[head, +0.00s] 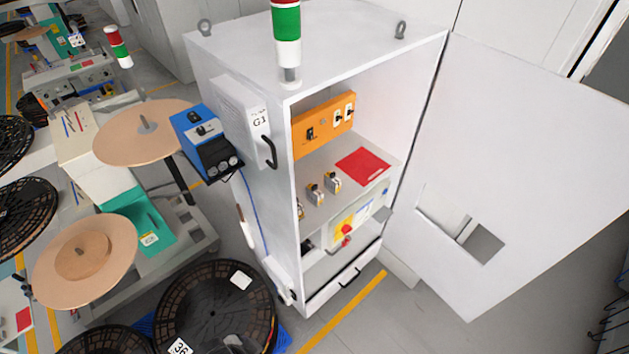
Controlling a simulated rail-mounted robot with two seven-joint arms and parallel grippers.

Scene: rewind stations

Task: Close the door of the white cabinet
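The white cabinet (240,60) stands upright in the middle of the head view, its open front facing right and toward me. Its door (530,130) is swung wide open to the right, hinged at the cabinet's right front edge. The door has a rectangular cut-out low down. Inside are an orange switch panel (322,124), a red sheet (362,166) on a shelf and a control panel with a red and yellow button (347,229). Neither of my grippers is in view.
A red, green and white signal lamp (287,35) rises at the cabinet's top front. Black reels (215,308) lie on the floor at front left. Machines with tan discs (85,262) fill the left side. Floor with a yellow line (345,312) is clear before the cabinet.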

